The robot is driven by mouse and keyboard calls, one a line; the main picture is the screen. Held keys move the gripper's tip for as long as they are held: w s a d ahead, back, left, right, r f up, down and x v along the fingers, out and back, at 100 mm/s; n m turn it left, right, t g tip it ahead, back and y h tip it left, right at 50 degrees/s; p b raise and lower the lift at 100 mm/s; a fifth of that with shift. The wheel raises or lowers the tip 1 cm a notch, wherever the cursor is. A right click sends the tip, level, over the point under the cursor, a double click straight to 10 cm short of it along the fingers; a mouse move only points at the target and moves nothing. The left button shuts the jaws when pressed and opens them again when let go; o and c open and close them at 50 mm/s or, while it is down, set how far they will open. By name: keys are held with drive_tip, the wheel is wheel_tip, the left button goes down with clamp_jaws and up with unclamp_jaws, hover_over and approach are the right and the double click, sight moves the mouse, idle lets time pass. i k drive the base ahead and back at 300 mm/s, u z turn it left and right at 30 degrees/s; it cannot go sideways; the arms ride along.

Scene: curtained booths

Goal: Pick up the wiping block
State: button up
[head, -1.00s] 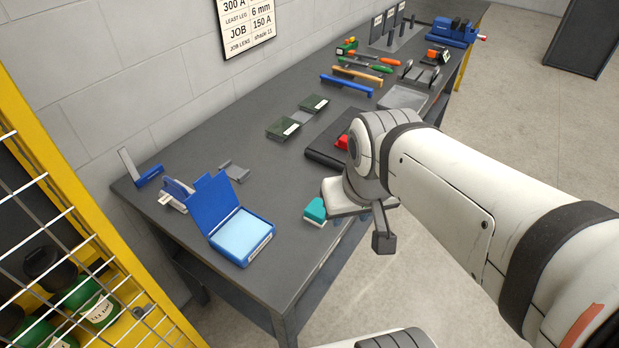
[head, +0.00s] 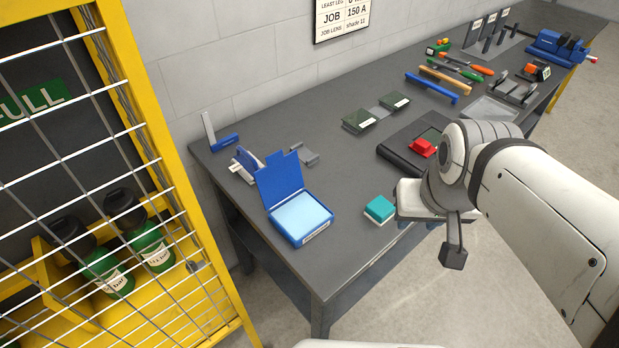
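A small teal block with a pale base (head: 380,208), which looks like the wiping block, lies near the front edge of the grey bench (head: 350,255). A red block (head: 423,147) sits farther back on a dark flat case. My gripper (head: 453,252) is over the bench's front edge, just right of the teal block. It seems apart from the block. One dark finger-like part hangs down. The arm hides the rest of the gripper, so its opening does not show.
An open blue case with a light blue pad (head: 302,217) stands left of the teal block. Two dark green-topped boxes (head: 358,122) lie behind. Tools and a blue vise (head: 557,46) are at the far end. A yellow mesh cage (head: 150,170) with bottles is at left.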

sight(379, 211)
drive_tip(key=u, duration=1.75)
drive_tip(key=k, duration=1.05)
drive_tip(key=z, duration=1.35)
drive_tip(key=i, duration=1)
